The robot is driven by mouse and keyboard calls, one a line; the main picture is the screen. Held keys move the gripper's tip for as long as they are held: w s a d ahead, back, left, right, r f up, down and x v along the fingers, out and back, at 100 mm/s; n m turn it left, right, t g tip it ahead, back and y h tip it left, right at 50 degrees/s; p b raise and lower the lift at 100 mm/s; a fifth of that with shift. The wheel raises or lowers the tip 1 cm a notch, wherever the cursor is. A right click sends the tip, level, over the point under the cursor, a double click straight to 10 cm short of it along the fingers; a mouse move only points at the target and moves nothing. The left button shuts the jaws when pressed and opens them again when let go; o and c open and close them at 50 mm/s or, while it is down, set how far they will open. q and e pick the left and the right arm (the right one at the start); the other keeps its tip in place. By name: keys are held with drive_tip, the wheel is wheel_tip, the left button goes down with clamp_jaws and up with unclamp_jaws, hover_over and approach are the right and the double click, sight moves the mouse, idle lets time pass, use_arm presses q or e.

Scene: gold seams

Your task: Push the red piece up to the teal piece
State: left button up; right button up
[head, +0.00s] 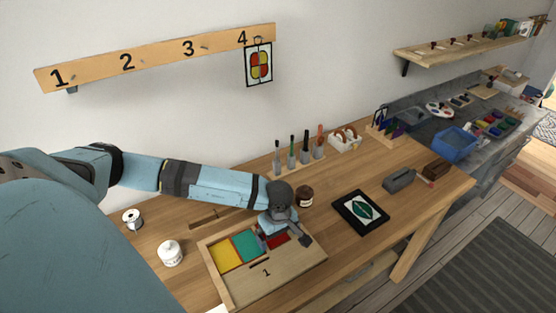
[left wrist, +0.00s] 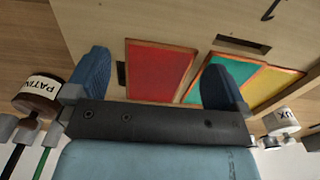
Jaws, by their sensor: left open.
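The red piece (head: 279,240) lies in a wooden tray (head: 290,277), partly hidden by my left gripper (head: 284,238). The teal piece (head: 246,244) lies to its left, and the yellow piece (head: 226,257) is left of that. The left wrist view shows the red piece (left wrist: 158,72) and the teal piece (left wrist: 235,72) with a narrow wedge-shaped gap between them. My left gripper is open over the tray. One finger is beside the red piece's outer side and the other overlaps the teal piece in view. Whether either finger touches is unclear. My right gripper is not in view.
A dark jar (head: 305,196) stands just behind the tray, and a white jar (head: 170,253) stands to its left. A black-framed leaf picture (head: 361,211) lies to the right. A tool rack (head: 299,159) stands at the back. Bare table lies between tray and picture.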

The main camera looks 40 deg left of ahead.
use_arm(q)
drive_tip(key=shift+s+f, duration=0.1)
drive_tip(key=shift+f, duration=0.3)
drive_tip(key=shift+d, duration=0.1)
drive_tip(key=c, duration=0.9)
drive_tip(key=o, duration=0.9)
drive_tip(key=shift+f, duration=0.1)
drive_tip(key=shift+s, duration=0.1)
